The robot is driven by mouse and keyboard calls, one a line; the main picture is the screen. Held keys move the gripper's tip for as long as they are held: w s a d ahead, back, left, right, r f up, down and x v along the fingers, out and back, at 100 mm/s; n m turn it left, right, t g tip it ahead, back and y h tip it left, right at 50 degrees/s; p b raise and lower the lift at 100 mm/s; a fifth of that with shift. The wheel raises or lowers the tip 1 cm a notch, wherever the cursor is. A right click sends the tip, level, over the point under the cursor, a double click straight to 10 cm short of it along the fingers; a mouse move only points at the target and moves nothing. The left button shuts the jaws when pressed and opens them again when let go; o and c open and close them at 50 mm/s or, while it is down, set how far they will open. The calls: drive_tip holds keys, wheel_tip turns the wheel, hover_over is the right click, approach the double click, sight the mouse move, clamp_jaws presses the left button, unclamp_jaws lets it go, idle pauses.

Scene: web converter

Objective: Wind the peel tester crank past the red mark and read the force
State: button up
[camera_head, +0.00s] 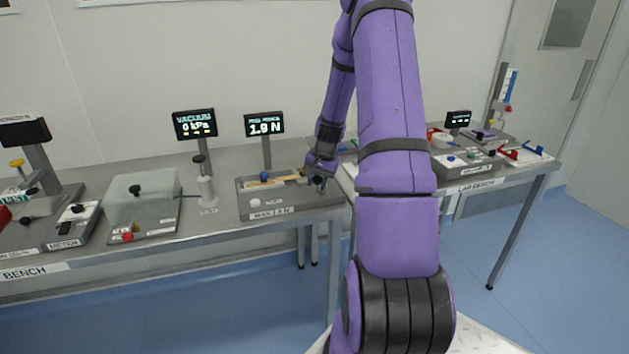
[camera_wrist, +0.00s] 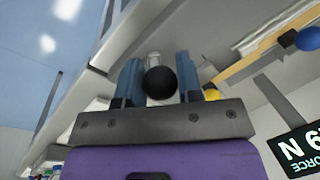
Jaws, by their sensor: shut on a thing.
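The peel tester (camera_head: 300,208) is a grey box on the bench, with a tan strip and a blue knob (camera_head: 264,176) on top. Its display (camera_head: 264,125) reads about 1.9 N; part of it shows upside down in the wrist view (camera_wrist: 303,150). My gripper (camera_head: 319,182) is at the tester's right end. In the wrist view my gripper (camera_wrist: 158,80) has its two blue fingers on either side of a black round crank knob (camera_wrist: 160,83), shut on it. The crank arm is mostly hidden, and I cannot make out the red mark.
A vacuum display (camera_head: 195,124) and a grey post (camera_head: 206,186) stand left of the tester. A clear-covered box (camera_head: 142,206) is further left. The lab bench (camera_head: 510,176) at the right holds several devices. My arm blocks the view between the benches.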

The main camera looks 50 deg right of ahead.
drive_tip(key=shift+s+d+n+g+y, duration=0.15)
drive_tip(key=shift+s+d+n, duration=0.2)
drive_tip(key=shift+n, duration=0.85)
drive_tip(key=shift+s+d+n+g+y, duration=0.2)
drive_tip(key=shift+s+n, duration=0.2)
drive_tip(key=shift+n, duration=0.8)
drive_tip(key=shift+s+d+n+g+y, duration=0.15)
drive_tip(key=shift+s+d+n, duration=0.2)
drive_tip(key=shift+n, duration=0.85)
drive_tip(key=shift+s, duration=0.1)
drive_tip(key=o, duration=0.9)
drive_tip(key=shift+r, duration=0.1)
drive_tip(key=r, duration=0.3)
drive_tip(key=d+r, duration=0.1)
drive_tip(key=r, duration=0.3)
drive_tip(key=s+r, duration=0.1)
drive_tip(key=r, duration=0.2)
drive_tip(key=shift+d+r, duration=0.25)
drive_tip(key=shift+d, duration=0.15)
